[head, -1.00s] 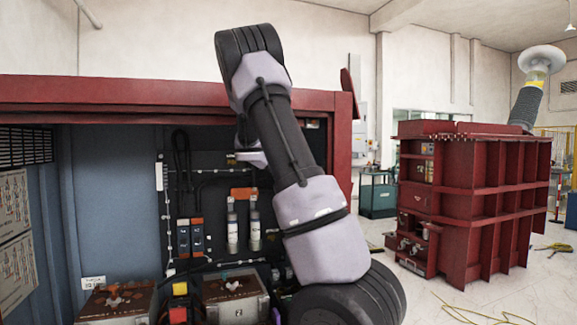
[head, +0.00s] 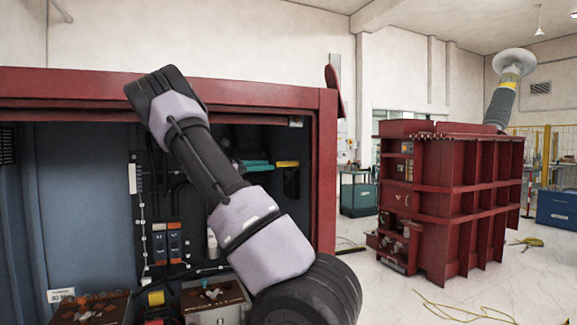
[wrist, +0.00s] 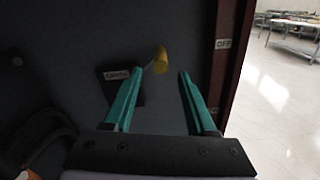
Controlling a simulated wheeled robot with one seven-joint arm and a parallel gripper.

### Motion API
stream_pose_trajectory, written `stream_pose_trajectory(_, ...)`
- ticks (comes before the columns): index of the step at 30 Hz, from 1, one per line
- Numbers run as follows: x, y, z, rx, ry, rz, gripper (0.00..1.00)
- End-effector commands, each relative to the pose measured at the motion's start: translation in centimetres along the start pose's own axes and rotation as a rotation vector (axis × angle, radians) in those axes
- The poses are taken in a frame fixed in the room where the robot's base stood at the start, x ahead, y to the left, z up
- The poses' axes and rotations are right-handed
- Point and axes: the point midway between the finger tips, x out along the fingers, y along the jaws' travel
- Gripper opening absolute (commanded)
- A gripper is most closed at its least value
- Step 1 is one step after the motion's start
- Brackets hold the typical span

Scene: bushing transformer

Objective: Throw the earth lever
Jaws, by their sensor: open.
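The earth lever shows in the wrist view as a yellow rounded handle (wrist: 161,62) beside a dark plate with a white label (wrist: 117,74), which seems to read EARTH. In the head view the yellow handle (head: 287,163) sticks out inside the red cabinet, near its right side. My gripper (wrist: 170,72) has teal fingers spread apart with nothing held. In the head view my gripper (head: 257,165) is just left of the handle, partly hidden behind my arm.
The red cabinet frame (head: 327,170) stands close to the right of the handle. An OFF label (wrist: 223,43) is on that edge in the wrist view. Terminal boxes (head: 212,298) and fuses (head: 168,243) lie lower left.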

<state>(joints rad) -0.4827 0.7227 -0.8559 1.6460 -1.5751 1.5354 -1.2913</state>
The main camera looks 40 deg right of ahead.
Motion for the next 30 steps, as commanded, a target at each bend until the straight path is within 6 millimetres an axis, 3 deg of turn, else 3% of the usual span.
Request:
stream_pose_trajectory(18,9.6,-0.1,0.0,0.002,0.001,-0.003,0.57)
stream_pose_trajectory(30,10.7,0.0,0.0,0.001,0.002,-0.001,0.57)
